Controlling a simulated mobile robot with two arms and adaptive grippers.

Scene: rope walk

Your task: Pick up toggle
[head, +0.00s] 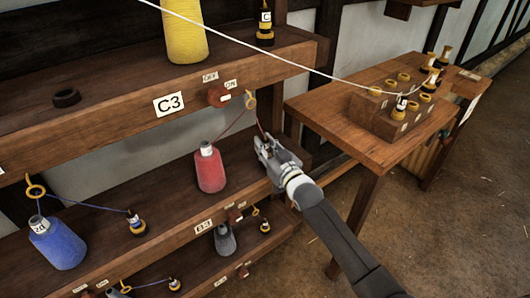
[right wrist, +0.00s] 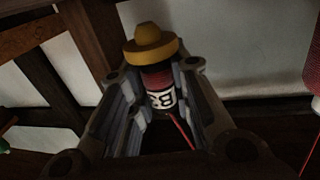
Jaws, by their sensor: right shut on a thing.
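The toggle (right wrist: 160,78) shows in the right wrist view, with a yellow knob on top, a dark red body and a white label starting with "B". A red cord (right wrist: 181,130) runs from its lower end. My right gripper (head: 266,152) is shut on the toggle, with the fingers on both sides of it; it also shows in the right wrist view (right wrist: 157,105). In the head view the gripper hides the toggle. The cord runs up to a yellow ring (head: 250,101) and back to a red bobbin (head: 210,170). My left gripper is not in view.
Wooden shelves (head: 105,125) hold a yellow bobbin (head: 185,30), a blue bobbin (head: 57,245) and a grey bobbin (head: 225,240). A table (head: 340,130) at right bears a wooden block (head: 385,118) with rings and several toggles. A white cord (head: 250,48) crosses above. Floor lies open at right.

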